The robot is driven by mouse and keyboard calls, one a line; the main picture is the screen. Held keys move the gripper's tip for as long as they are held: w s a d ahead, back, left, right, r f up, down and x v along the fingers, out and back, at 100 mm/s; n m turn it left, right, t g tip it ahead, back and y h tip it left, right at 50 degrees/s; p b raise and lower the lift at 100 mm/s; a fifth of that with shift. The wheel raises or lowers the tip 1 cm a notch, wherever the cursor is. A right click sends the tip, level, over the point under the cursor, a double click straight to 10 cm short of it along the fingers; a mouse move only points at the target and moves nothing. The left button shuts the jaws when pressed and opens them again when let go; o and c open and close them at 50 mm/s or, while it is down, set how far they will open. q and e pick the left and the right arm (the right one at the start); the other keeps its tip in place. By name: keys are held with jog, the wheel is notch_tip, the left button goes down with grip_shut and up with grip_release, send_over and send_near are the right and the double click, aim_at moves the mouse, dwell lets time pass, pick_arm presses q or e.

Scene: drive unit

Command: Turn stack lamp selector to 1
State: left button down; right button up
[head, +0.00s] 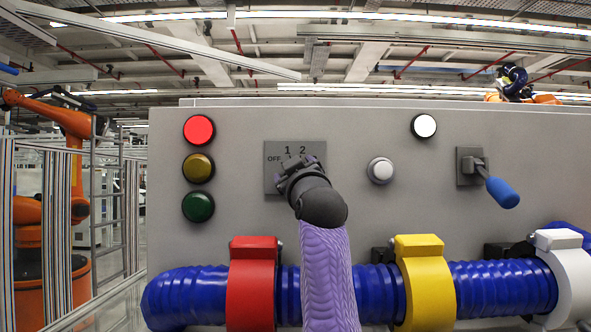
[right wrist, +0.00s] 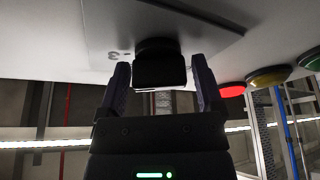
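The selector's dark plate (head: 271,182), with "OFF", "1" and "2" readable, is on the grey panel in the head view. My right gripper (head: 292,168) is in front of it and hides the knob and lower marks there. In the right wrist view the black knob (right wrist: 160,73) stands between the two fingers of my right gripper (right wrist: 161,84). The fingers are open around it, with a gap showing on each side. The knob's setting cannot be read. The stack lamps are red (head: 199,130), lit, yellow (head: 198,168) and green (head: 198,207), both dark. My left gripper is out of view.
Right of the selector are a round push button (head: 380,170), a white lamp (head: 424,126) and a blue-handled lever (head: 502,192). A blue corrugated hose (head: 500,288) runs below, held by red (head: 251,290), yellow (head: 427,290) and white (head: 568,280) clamps.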

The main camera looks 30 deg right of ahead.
jog(key=c, duration=1)
jog(key=shift+o, duration=0.2)
jog(key=shift+n, duration=0.5)
jog(key=n+y, duration=0.2)
jog(key=n, duration=0.1)
jog(key=shift+d+n, duration=0.1)
jog(key=shift+n, duration=0.3)
jog(key=n+g+y, duration=0.1)
jog(key=n+y, duration=0.1)
jog(key=n, duration=0.3)
jog(key=n+g, duration=0.1)
jog(key=n, duration=0.2)
jog(key=shift+n+g+y, duration=0.3)
jog(key=shift+n+g, duration=0.7)
jog(key=shift+n, duration=1.1)
